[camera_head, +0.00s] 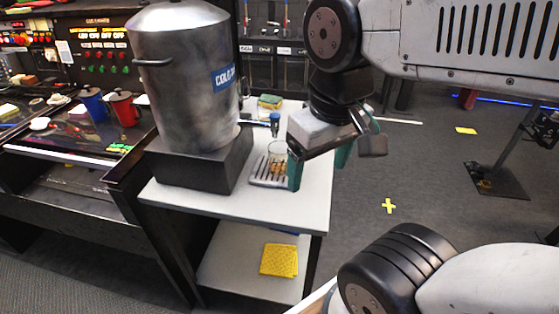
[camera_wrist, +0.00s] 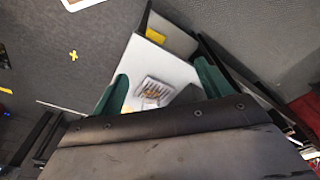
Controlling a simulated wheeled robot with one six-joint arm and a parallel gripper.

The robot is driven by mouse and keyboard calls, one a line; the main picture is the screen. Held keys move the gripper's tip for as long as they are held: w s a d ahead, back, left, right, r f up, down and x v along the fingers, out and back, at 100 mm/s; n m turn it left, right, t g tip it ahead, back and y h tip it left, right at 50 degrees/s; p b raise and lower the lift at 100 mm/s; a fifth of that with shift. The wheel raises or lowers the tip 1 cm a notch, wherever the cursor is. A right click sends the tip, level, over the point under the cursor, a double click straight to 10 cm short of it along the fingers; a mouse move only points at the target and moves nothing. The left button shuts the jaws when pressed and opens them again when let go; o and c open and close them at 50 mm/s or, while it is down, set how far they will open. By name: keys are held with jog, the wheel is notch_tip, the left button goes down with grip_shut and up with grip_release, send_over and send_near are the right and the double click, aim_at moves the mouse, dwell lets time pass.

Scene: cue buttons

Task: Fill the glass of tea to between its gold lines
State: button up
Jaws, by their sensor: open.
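A clear glass (camera_head: 277,153) stands on a slatted drip tray (camera_head: 258,181) on the white cart. Amber-gold colour shows low in it; I cannot separate tea from gold lines at this size. A tap with a blue handle (camera_head: 275,121) sticks out above the glass from a large metal urn (camera_head: 185,75) with a blue label. My gripper (camera_head: 320,166) is open, its green fingers apart, to the right of the glass, the left finger partly overlapping it in view. In the wrist view, the drip tray (camera_wrist: 153,86) appears between my open fingers (camera_wrist: 160,72).
The urn stands on a dark box (camera_head: 190,170). A sponge (camera_head: 270,101) lies behind on the white cart top (camera_head: 300,207). A yellow cloth (camera_head: 280,260) lies on the lower shelf. Blue and red jugs (camera_head: 124,108) stand on the left counter.

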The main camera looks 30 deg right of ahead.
grip_shut()
dwell(1.5)
